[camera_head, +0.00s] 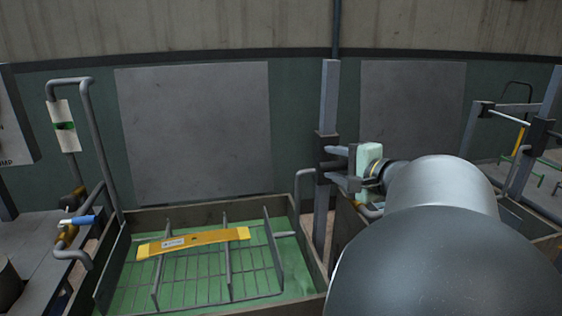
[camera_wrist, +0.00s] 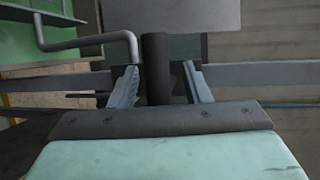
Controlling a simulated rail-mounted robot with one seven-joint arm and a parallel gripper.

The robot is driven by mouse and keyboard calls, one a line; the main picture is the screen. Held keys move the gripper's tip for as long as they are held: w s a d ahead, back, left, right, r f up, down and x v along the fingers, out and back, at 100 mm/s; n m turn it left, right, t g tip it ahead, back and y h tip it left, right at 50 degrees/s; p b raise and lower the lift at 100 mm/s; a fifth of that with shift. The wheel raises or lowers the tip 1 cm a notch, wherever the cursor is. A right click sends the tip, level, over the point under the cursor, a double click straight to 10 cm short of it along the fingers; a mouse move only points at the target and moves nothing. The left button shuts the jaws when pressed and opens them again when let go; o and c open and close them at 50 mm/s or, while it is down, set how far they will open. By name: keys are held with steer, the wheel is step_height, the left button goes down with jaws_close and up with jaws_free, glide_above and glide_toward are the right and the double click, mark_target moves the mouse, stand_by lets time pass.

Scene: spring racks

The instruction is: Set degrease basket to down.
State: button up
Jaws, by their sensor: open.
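A wire basket (camera_head: 228,262) sits low in the left tank, at the green liquid, with a yellow leaf spring (camera_head: 193,242) lying across it. I cannot read any label that names it as the degrease basket. A grey upright post (camera_head: 328,95) stands at the tank's right corner and carries a dark sliding block (camera_head: 326,145). My gripper (camera_head: 333,165) is at this block, its fingers pointing left. In the wrist view my gripper (camera_wrist: 160,78) is open, with a finger on either side of a dark upright bar (camera_wrist: 157,58). I cannot tell whether the fingers touch it.
The left tank's wall (camera_head: 190,212) lies close to the post. Another rack with a dark block (camera_head: 538,135) and a yellow part (camera_head: 519,138) stands at the right. A bent pipe (camera_head: 95,140) and a blue-handled valve (camera_head: 78,220) are at the left. My arm hides the lower right.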

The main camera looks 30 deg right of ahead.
jaws_close()
step_height(320, 180, down, 17)
steer(key=b, duration=1.8)
steer(key=shift+r, duration=0.15)
jaws_free()
steer(key=shift+d, duration=0.1)
steer(key=shift+r, duration=0.1)
steer(key=s+d+r+p, duration=0.1)
steer(key=s+r, duration=0.2)
steer(key=s, duration=1.4)
steer(key=shift+d, duration=0.4)
